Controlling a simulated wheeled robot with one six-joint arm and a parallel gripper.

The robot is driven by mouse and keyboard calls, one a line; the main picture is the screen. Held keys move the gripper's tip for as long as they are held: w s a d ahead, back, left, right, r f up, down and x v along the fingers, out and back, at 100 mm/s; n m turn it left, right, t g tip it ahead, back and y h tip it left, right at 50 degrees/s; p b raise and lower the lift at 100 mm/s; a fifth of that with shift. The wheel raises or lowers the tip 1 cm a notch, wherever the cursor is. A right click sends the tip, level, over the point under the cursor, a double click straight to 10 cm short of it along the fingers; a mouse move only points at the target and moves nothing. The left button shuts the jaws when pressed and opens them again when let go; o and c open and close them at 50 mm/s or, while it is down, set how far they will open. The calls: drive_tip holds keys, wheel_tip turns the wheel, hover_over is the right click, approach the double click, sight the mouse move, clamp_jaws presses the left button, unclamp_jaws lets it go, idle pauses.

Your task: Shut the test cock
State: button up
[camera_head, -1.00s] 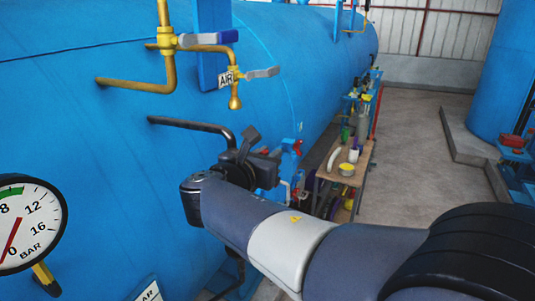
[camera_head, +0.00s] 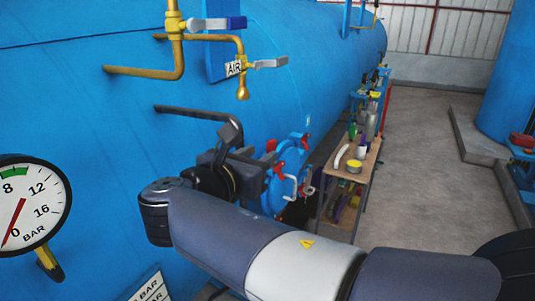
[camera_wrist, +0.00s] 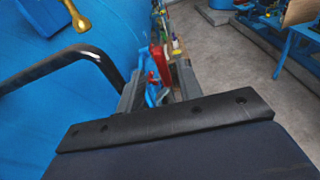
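Two brass valves stand out from the blue vessel in the head view. The upper valve (camera_head: 174,25) has a grey lever with a blue grip, pointing right. The lower valve (camera_head: 240,65) has a grey lever (camera_head: 268,63) pointing right, across its downward outlet, and an "AIR" tag (camera_head: 234,68). I cannot tell which is the test cock. The lower outlet's brass end (camera_wrist: 75,16) shows at the wrist view's upper left. My gripper (camera_wrist: 158,82) is apart from both valves, below the lower one; its grey fingers stand apart with nothing held.
A black bent pipe (camera_head: 190,112) sticks out close to my gripper; it also crosses the wrist view's left (camera_wrist: 62,62). A pressure gauge (camera_head: 32,205) is at left. A cluttered wooden bench (camera_head: 370,158) stands behind, with open floor (camera_head: 425,150) to its right.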

drive_tip(key=shift+v, duration=1.45)
drive_tip(key=shift+c, duration=0.5)
drive_tip(key=shift+a+f+b, duration=0.1)
drive_tip(key=shift+a+b, duration=0.05)
drive_tip(key=shift+b, duration=0.35)
drive_tip(key=shift+c, duration=0.9)
drive_tip(key=shift+s+a+f+m+b, duration=0.1)
drive_tip(key=shift+s+a+m+b, duration=0.15)
drive_tip(key=shift+m+b, duration=0.4)
drive_tip(key=shift+c, duration=0.6)
drive_tip(key=s+a+m+b, duration=0.1)
drive_tip(key=s+m+b, duration=0.1)
drive_tip(key=m+b, duration=0.1)
drive_tip(key=s+a+m+b, duration=0.1)
drive_tip(key=s+m+b, duration=0.1)
drive_tip(key=m, duration=0.4)
drive_tip(key=s+a+m+b, duration=0.1)
drive_tip(key=a+m+b, duration=0.1)
drive_tip(key=m+b, duration=0.2)
drive_tip(key=shift+s+a+m, duration=0.1)
drive_tip(key=shift+s+m, duration=0.15)
drive_tip(key=shift+s, duration=0.15)
clamp_jaws()
drive_tip(key=w+d+f+m, duration=0.1)
drive_tip(key=w+d+m, duration=0.2)
drive_tip(key=w+d, duration=0.4)
drive_tip(key=w+p, duration=0.1)
drive_tip(key=w, duration=0.2)
drive_tip(key=shift+d+f, duration=0.2)
